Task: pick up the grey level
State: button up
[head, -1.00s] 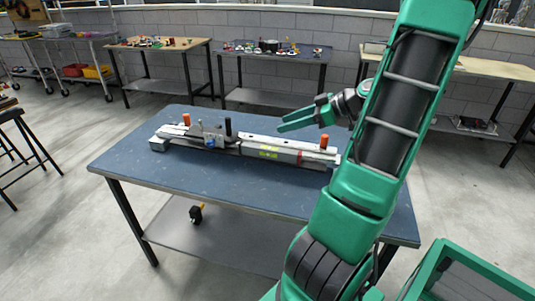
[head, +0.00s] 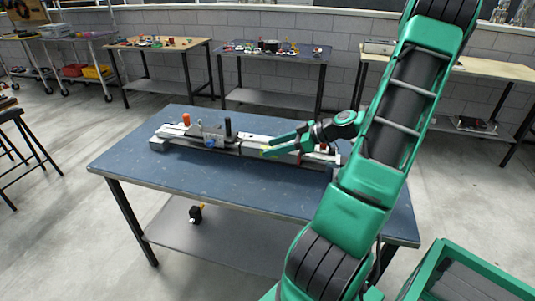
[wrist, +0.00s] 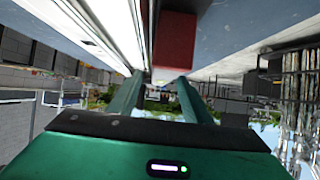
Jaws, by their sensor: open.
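The grey level (head: 318,159), a long bar with a red band, lies along the near right side of a long rail assembly (head: 176,135) on the blue table. My gripper (head: 268,147) is open in the head view, its green fingers pointing left and down over the level and hiding part of it. I cannot tell from this view whether they touch it. In the wrist view, a red block (wrist: 175,40), seemingly the level's red part, shows beyond the two fingers (wrist: 156,88). Nothing is held between them.
The blue table (head: 240,192) is bare in front of the rail assembly. Orange (head: 186,119) and black (head: 228,127) upright handles stand up from the assembly. Other benches stand along the back wall.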

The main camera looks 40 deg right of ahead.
aim_at(254, 150)
jog(key=shift+x, duration=1.15)
grip_shut()
jog(key=shift+r, duration=0.1)
